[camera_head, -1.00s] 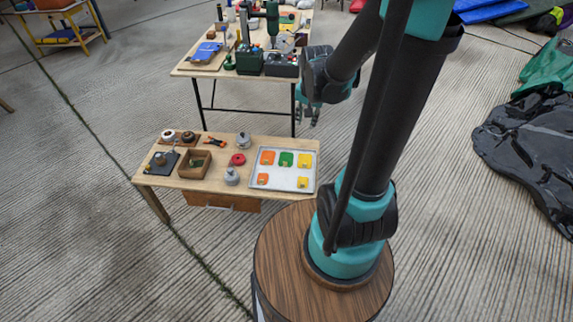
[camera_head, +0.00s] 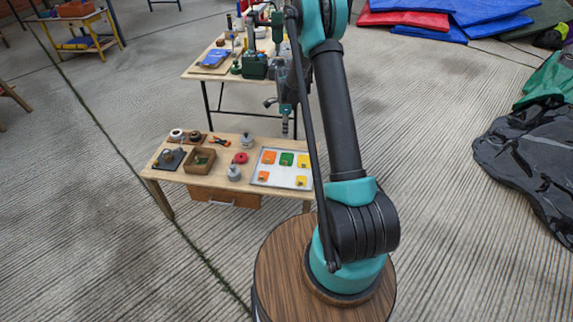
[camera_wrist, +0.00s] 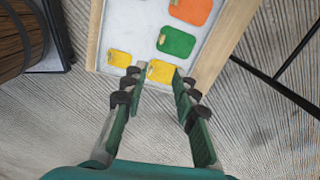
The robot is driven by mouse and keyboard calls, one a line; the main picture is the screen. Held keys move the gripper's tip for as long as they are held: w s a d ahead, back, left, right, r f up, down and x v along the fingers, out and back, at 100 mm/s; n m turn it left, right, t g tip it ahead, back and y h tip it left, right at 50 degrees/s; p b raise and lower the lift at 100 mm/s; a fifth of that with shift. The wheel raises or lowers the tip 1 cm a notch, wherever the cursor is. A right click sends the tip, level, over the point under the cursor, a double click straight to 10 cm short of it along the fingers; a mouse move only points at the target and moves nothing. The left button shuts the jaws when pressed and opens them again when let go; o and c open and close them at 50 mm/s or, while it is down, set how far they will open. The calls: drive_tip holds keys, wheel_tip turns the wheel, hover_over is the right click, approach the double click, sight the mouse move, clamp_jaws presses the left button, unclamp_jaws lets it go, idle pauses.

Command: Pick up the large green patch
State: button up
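The large green patch (camera_head: 286,159) lies on a pale tray (camera_head: 283,172) between a large orange patch (camera_head: 268,157) and a large yellow patch (camera_head: 303,161). In the wrist view, the green patch (camera_wrist: 177,42) lies beyond my fingertips, with the large yellow patch (camera_wrist: 160,71) nearer, showing between them. My gripper (camera_wrist: 158,75) is open and empty, with its two fingers spread. In the head view, my gripper (camera_head: 285,130) hangs pointing down in front of the far table, above and behind the tray. Nothing covers the green patch.
A small orange patch (camera_head: 263,176) and a small yellow patch (camera_head: 301,181) share the tray. A red round thing (camera_head: 241,157), grey weights (camera_head: 234,172) and a wooden box (camera_head: 201,161) stand to the left on the low table. A cluttered table (camera_head: 203,73) stands behind.

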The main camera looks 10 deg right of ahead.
wheel_tip(320, 180, down, 4)
drive_tip(key=m, duration=0.1)
approach(284, 159)
drive_tip(key=s, duration=0.3)
drive_tip(key=s+f, duration=0.1)
drive_tip(key=shift+s+a, duration=0.15)
drive_tip(key=shift+a, duration=0.1)
drive_tip(key=shift+f, duration=2.55)
clamp_jaws()
